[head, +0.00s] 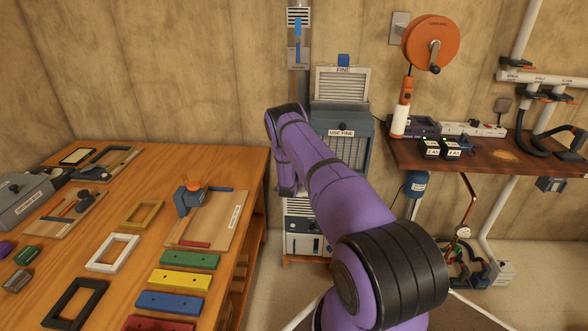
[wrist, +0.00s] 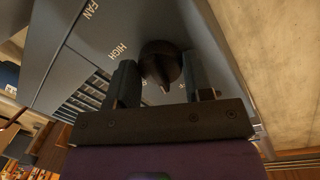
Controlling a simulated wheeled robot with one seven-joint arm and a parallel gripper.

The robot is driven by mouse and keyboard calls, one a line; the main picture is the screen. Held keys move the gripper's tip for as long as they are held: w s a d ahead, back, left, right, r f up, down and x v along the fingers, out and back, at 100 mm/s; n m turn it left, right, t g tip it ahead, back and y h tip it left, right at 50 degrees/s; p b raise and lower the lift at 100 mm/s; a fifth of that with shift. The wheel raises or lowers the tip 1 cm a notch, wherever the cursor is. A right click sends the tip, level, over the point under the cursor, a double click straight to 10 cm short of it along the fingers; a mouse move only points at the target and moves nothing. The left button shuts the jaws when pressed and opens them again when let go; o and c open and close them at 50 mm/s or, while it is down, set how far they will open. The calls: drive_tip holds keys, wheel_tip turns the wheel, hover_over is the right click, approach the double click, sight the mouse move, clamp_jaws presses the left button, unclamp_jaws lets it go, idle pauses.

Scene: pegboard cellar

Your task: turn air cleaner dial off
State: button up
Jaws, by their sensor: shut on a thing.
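The air cleaner (head: 345,128) is a tall grey unit against the back wall, with a louvred front and a "USE FINE" label. The dial's narrow tip faces down in the picture. My gripper (wrist: 160,76) is shut on the dial, one finger on each side. The setting it points to cannot be read.
A wooden workbench (head: 130,222) with frames, coloured bars and a small clamp board stands at the left. A brown wall shelf (head: 490,155) with chargers and a power strip is at the right, under an orange reel (head: 425,42).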

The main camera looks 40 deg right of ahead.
drive_tip(key=shift+s+f+n, duration=0.1)
drive_tip(key=shift+f+n, duration=0.05)
drive_tip(key=shift+n, duration=1.55)
drive_tip(key=o, duration=0.9)
drive_tip(key=shift+a, duration=0.15)
drive_tip(key=v, duration=1)
drive_tip(key=shift+s+a, duration=0.1)
drive_tip(key=shift+a, duration=0.15)
